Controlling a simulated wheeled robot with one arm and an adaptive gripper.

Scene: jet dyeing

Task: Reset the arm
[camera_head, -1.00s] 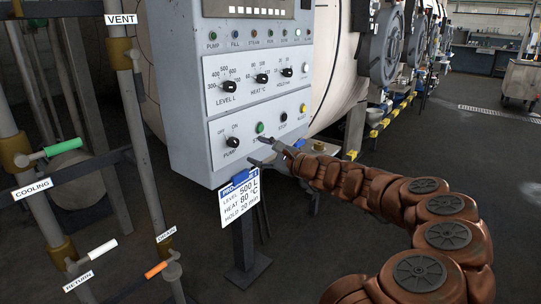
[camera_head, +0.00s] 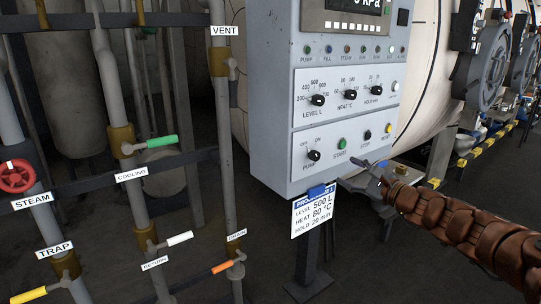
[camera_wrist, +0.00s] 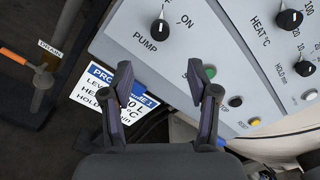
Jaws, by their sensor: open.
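My gripper (camera_head: 362,174) is in front of the lower right of the grey control panel (camera_head: 282,110), close to its bottom edge. In the wrist view my gripper (camera_wrist: 166,92) has its two dark fingers spread apart with nothing between them. The green START button (camera_head: 342,143) and dark STOP button (camera_head: 367,135) are just above it in the head view. The PUMP knob (camera_head: 314,155) and the yellow RESET button (camera_head: 388,128) are on the same plate. My brown segmented arm reaches in from the right.
A program card (camera_head: 313,212) hangs below the panel. Pipes with a green cooling handle (camera_head: 162,141), a white return handle (camera_head: 180,238), an orange drain handle (camera_head: 222,267) and a red steam wheel (camera_head: 16,176) stand at left. Dark floor is open at lower right.

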